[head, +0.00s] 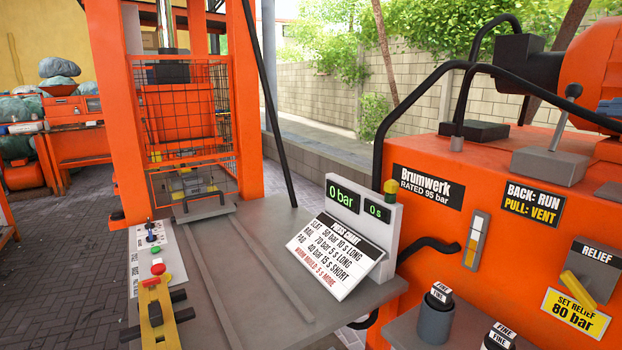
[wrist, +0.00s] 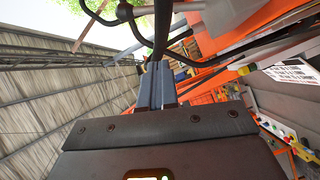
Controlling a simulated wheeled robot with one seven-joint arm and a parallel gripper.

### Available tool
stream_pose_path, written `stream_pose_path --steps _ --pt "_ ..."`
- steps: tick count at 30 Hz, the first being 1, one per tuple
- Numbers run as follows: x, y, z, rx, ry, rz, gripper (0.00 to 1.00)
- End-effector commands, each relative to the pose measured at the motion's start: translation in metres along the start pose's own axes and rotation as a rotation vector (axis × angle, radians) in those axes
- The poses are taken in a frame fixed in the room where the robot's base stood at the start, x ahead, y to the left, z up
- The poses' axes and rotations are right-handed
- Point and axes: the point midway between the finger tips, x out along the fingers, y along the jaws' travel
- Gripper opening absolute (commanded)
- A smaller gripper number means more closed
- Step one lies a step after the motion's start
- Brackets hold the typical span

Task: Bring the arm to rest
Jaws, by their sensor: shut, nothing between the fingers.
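My gripper (wrist: 157,75) shows in the wrist view as two grey fingers, side by side and shut with nothing between them. Its dark wide body fills the lower middle of that view. The fingers point toward orange machinery (wrist: 212,88) and dark hoses (wrist: 160,25), and touching or apart cannot be told. The arm and gripper do not show clearly in the head view.
An orange press (head: 122,100) with a mesh guard (head: 222,110) stands left of centre. An orange power unit (head: 440,210) with black hoses (head: 378,150) stands right.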

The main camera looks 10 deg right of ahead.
Motion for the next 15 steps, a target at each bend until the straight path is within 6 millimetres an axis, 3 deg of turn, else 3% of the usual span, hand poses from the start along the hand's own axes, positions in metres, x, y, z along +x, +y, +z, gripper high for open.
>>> stream_pose_path --steps 1,7,15 --pt "0.006 -0.027 -0.004 0.05 0.005 -0.01 0.0" --pt "0.014 -0.121 -0.024 0.267 0.004 -0.013 0.0" --pt "-0.005 -0.242 -0.056 0.523 -0.014 -0.029 0.0"
